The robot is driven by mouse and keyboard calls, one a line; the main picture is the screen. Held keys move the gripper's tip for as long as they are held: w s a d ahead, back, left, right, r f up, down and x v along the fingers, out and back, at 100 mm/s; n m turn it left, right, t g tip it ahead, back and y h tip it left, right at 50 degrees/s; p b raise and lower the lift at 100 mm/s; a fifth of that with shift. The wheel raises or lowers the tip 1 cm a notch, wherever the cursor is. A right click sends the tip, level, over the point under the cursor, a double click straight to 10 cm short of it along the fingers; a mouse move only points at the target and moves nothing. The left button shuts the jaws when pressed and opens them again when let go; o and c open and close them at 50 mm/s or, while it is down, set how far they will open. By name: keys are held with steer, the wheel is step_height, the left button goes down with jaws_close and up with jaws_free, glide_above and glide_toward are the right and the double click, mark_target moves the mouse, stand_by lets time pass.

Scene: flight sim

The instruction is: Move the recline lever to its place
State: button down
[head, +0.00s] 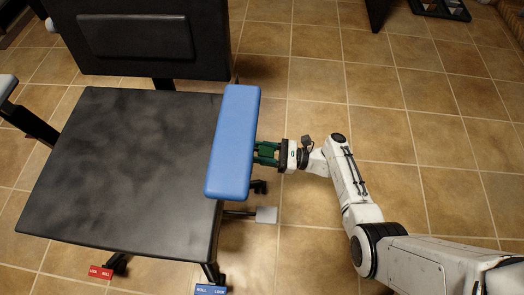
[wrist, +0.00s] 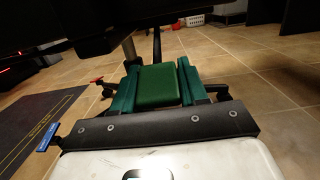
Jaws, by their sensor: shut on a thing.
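My gripper (head: 267,153) is at the right side of the chair, beside and partly under the blue armrest pad (head: 233,140). In the wrist view its two dark green fingers are closed on a brighter green block (wrist: 160,86), which I take to be the grip of the recline lever. The far end of the lever is hidden by the armrest in the head view and cannot be made out in the wrist view. A grey paddle (head: 266,214) on a thin rod sticks out from under the dark seat (head: 120,175), nearer the front and apart from my gripper.
The dark backrest (head: 140,38) stands at the back. A red tag (head: 101,272) and a blue tag (head: 211,290) sit low at the chair's base. A white basket (wrist: 194,19) lies far off.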

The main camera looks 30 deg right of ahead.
steer(key=shift+a, duration=0.2)
stand_by(0.6)
steer(key=c, duration=0.7)
jaws_free()
steer(key=p+v, duration=0.1)
steer(key=v, duration=0.9)
steer(key=shift+s+d, duration=0.2)
steer(key=shift+d, duration=0.15)
